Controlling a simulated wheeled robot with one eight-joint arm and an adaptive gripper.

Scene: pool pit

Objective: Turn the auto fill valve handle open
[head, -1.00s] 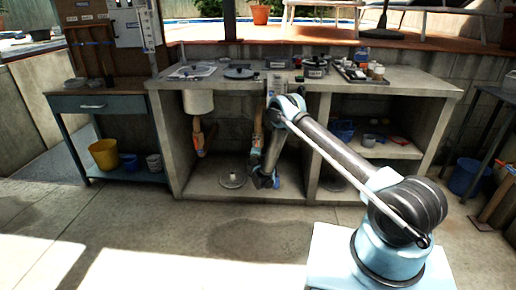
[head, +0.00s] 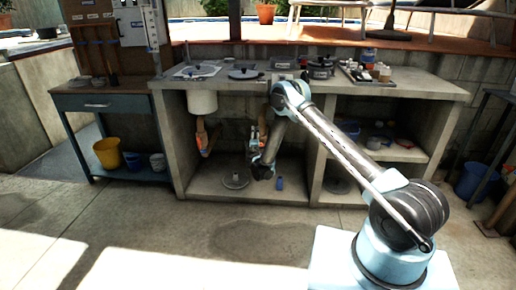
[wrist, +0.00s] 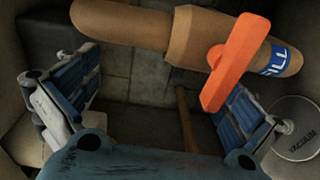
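The valve's orange handle (wrist: 237,62) lies across a tan pipe (wrist: 190,32) in the wrist view. A blue label (wrist: 283,60) with letters reading "ILL" is on the pipe beside it. My gripper (wrist: 160,90) is open with its two blue-padded fingers wide apart and nothing between them. The lower end of the handle overlaps the right finger's tip in the picture; I cannot tell whether they touch. In the head view my gripper (head: 261,160) is inside the counter's lower bay, by the right-hand pipe, which it partly hides.
Another pipe with an orange handle (head: 205,141) hangs left in the same bay of the concrete counter (head: 172,145). A round lid marked "VACUUM" (wrist: 296,128) lies below. A blue bottle (head: 280,184) stands on the bay floor.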

